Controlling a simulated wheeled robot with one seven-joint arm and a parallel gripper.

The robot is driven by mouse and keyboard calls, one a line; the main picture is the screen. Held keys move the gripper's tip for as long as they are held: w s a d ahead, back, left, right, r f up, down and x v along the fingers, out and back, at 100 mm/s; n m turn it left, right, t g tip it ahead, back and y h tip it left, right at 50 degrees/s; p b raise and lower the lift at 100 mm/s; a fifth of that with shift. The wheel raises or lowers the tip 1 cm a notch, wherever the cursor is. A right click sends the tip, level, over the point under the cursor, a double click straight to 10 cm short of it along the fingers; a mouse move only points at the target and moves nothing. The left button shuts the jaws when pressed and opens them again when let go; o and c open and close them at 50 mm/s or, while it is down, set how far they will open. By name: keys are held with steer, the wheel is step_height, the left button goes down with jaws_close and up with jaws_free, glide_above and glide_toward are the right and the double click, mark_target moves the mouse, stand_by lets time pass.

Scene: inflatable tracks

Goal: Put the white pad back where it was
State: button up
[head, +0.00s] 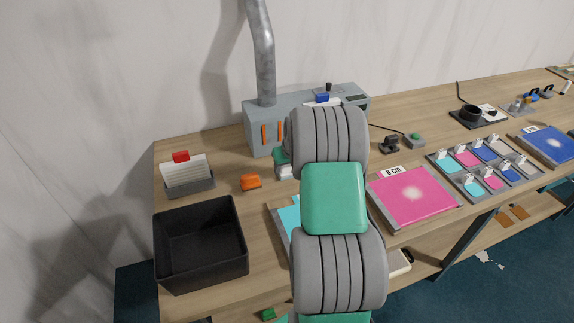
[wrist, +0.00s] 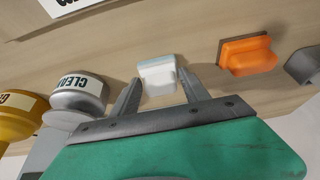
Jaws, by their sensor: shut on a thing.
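The white pad (wrist: 157,74) is a small block with a bluish-white side, between the two dark fingers of my gripper (wrist: 163,91) in the wrist view. My gripper is shut on it. The pad is close to the wooden bench top; I cannot tell whether it touches. In the head view my grey and green arm hides the fingers, and only a small white patch (head: 285,172) shows beside the arm. An orange block (wrist: 246,55) of similar shape stands on the bench apart from the pad, also seen in the head view (head: 250,182).
A grey jar marked CLEAN (wrist: 76,97) and a yellow jar (wrist: 20,115) stand close to my gripper. A card holder (head: 190,186) and a black bin (head: 201,243) are at the left. A grey machine (head: 258,125) stands behind; a pink panel (head: 413,198) lies right.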

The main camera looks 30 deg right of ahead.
steer(key=shift+f, duration=0.1)
steer(key=o, duration=0.8)
steer(key=shift+f, duration=0.1)
steer(key=o, duration=0.5)
